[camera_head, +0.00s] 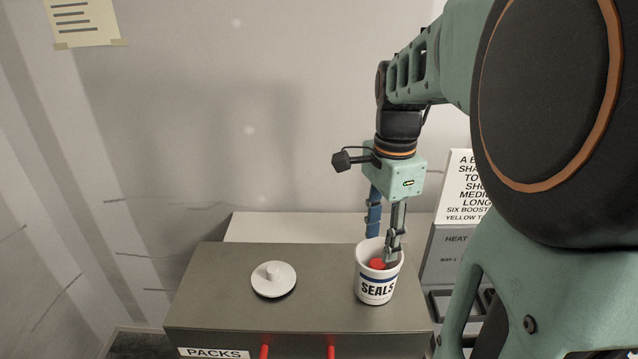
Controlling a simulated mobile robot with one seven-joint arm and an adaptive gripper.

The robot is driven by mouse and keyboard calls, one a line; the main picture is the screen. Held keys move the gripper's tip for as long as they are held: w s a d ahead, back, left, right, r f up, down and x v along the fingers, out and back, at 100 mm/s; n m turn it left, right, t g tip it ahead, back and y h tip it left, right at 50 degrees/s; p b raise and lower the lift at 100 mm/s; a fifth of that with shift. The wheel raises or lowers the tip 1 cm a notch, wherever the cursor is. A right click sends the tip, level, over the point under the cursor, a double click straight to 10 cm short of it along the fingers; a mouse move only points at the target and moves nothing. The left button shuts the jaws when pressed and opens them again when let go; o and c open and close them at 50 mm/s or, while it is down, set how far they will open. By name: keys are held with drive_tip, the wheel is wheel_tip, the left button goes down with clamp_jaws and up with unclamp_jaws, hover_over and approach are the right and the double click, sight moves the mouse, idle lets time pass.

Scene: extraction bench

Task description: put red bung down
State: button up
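A red bung (377,264) shows inside a white pot marked SEALS (375,288), just below its rim. My gripper (383,246) points down over the pot with its two fingers apart. The nearer, grey finger reaches into the pot beside the bung; I cannot tell whether it touches the bung. The blue finger ends at the pot's far rim, and its tip may be hidden there. The lower part of the bung is hidden by the pot's wall.
A white round lid with a knob (273,279) lies on the grey cabinet top (215,290) left of the pot. A PACKS label and red handles (331,350) are on its front. A grey unit with a printed sign (461,188) stands close on the right.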

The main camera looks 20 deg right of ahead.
sight(377, 263)
drive_tip(key=shift+r, duration=0.15)
idle(0.5)
wheel_tip(377, 263, up, 7)
drive_tip(key=p, duration=0.4)
drive_tip(key=shift+p, duration=0.3)
